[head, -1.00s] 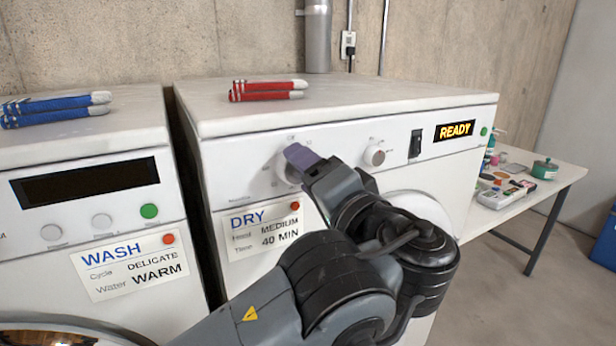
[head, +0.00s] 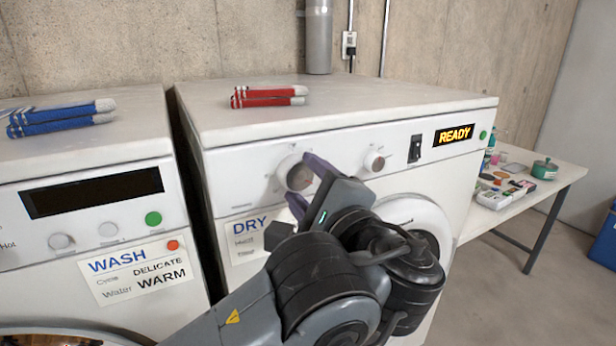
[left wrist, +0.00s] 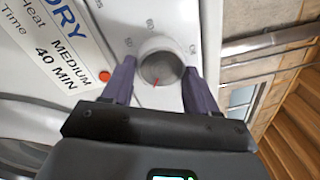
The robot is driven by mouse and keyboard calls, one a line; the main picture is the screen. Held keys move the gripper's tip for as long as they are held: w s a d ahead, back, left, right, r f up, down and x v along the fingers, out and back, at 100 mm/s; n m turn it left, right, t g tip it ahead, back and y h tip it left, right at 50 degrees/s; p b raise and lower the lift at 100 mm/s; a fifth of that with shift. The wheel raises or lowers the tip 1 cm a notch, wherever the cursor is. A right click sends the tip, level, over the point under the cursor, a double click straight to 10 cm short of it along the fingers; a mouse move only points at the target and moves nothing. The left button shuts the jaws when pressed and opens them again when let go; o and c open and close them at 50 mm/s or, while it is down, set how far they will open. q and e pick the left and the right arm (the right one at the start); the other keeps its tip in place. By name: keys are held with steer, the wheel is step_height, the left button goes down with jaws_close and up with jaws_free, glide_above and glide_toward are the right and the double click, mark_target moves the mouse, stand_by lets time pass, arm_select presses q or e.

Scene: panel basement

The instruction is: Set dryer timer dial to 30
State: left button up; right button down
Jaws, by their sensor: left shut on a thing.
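The dryer timer dial (head: 297,173) is a round knob at the left of the dryer's front panel. It also shows in the left wrist view (left wrist: 162,66), with a short red pointer mark and small numbers around it, too blurred to read surely. My left gripper (head: 308,186) has its purple fingers on either side of this dial and is shut on it. The DRY card (head: 244,238) below is partly hidden by my arm; in the left wrist view the card (left wrist: 45,45) reads MEDIUM and 40 MIN. My right gripper is not in view.
A second dryer knob (head: 374,161), a black switch (head: 415,146) and a READY display (head: 454,135) sit right of the dial. Red folded cloth (head: 268,96) lies on the dryer. The washer (head: 85,145) stands left; a cluttered table (head: 545,180) stands right.

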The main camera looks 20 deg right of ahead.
arm_select(q)
steer(key=shift+r+m, duration=0.1)
steer(key=shift+m, duration=0.6)
steer(key=shift+p, duration=0.3)
steer(key=o, duration=1.1)
steer(key=shift+c, duration=0.2)
steer(key=shift+s, duration=0.1)
